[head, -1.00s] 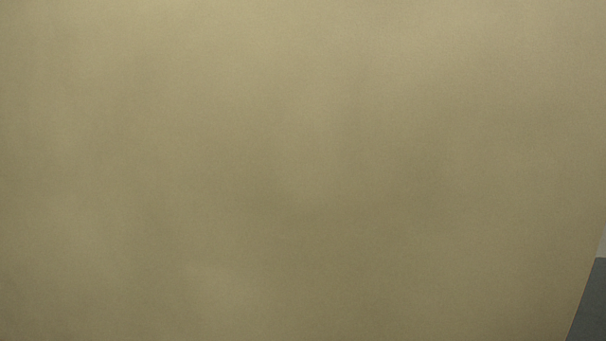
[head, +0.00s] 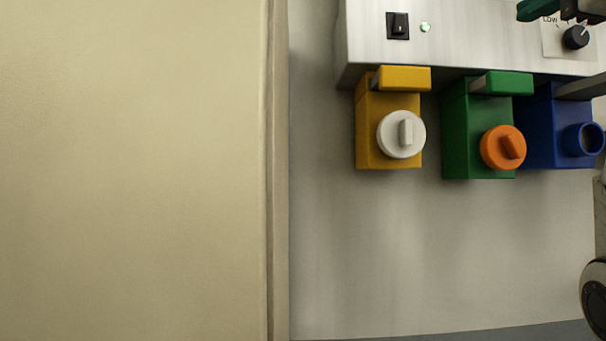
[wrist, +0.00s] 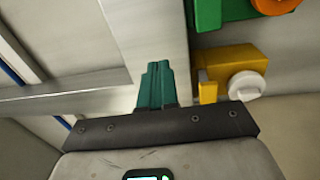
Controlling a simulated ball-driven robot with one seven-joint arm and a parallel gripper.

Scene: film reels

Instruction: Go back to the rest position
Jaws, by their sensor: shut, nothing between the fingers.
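My gripper (wrist: 157,68) shows in the wrist view with its two green fingers together and empty. In the head view, a dark green tip at the top right edge looks like my gripper (head: 533,10), just left of a dark knob (head: 576,37) marked LOW. Most of the arm is outside the head picture. The fingers are apart from the yellow box (wrist: 238,62) in the wrist view.
A metal panel has a black switch (head: 398,25) and a green light (head: 425,27). Below it are a yellow box (head: 375,157) with a white cap, a green box (head: 460,150) with an orange cap, and a blue box (head: 540,130). A beige wall (head: 130,170) fills the left.

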